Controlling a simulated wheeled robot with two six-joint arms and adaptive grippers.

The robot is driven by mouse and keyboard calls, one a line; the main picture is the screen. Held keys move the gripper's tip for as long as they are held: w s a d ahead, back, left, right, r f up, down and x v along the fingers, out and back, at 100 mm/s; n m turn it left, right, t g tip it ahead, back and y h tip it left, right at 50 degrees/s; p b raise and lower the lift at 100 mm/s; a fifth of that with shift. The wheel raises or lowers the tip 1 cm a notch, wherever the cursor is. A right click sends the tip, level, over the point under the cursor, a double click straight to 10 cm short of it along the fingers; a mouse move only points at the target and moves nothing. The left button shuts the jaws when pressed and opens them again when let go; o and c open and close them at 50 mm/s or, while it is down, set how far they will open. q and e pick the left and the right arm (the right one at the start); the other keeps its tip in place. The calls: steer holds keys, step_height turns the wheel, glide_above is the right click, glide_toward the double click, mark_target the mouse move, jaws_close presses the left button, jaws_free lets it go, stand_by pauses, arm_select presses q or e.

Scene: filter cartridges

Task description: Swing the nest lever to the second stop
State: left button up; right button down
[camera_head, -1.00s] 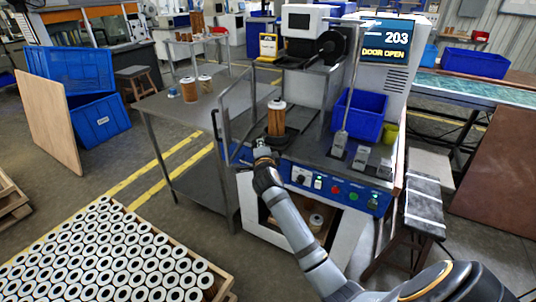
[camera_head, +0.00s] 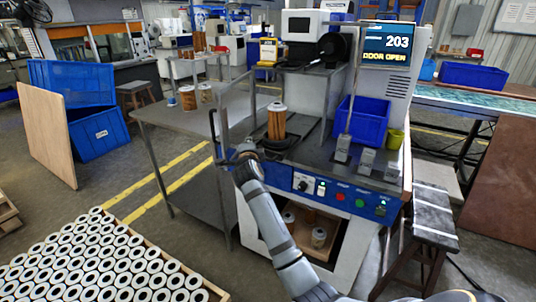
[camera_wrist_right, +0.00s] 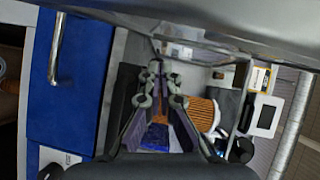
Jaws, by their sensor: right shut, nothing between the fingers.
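An orange pleated filter cartridge with white end caps (camera_head: 277,120) stands upright on the machine's deck. It also shows in the right wrist view (camera_wrist_right: 201,114), beside the fingers. My right gripper (camera_head: 240,149) is at the deck's front left corner, left of the cartridge and apart from it, near the open door frame (camera_head: 222,120). In the right wrist view its fingers (camera_wrist_right: 154,70) are shut and empty. I cannot make out the nest lever with certainty; the gripper and wrist cover part of that corner. My left gripper is not in view.
The screen (camera_head: 389,46) reads 203, DOOR OPEN. A blue bin (camera_head: 358,117) stands on the deck's right side. The blue control panel (camera_head: 330,191) runs along the front. A metal side table (camera_head: 180,115) with cartridges stands left. A pallet of white-ended cartridges (camera_head: 100,262) lies lower left.

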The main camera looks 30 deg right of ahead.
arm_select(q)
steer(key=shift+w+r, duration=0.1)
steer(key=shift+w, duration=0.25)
arm_select(e)
steer(key=shift+w, duration=0.2)
